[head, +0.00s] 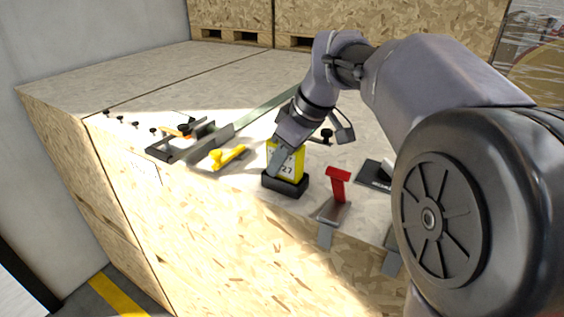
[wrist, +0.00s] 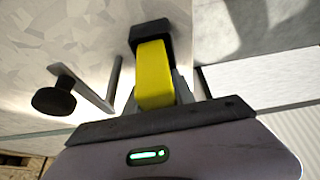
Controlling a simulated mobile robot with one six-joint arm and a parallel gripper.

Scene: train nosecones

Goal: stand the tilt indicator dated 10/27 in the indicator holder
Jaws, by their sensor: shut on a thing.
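A yellow tilt indicator (head: 291,162) stands upright at the black indicator holder (head: 285,185) near the crate top's front edge. Its lower end appears to be inside the holder. Dark print shows on its face, but the date is too small to read. My gripper (head: 278,160) is shut on the indicator from above and behind. In the wrist view the yellow indicator (wrist: 154,75) lies between the fingers, with the black holder (wrist: 150,31) just past its far end. The fingers hide part of the indicator.
A yellow tool (head: 228,155) lies left. A dark metal fixture (head: 180,145) is farther left. A dark flat item (head: 376,174) lies right. A black knob (wrist: 53,99) is close to my gripper.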

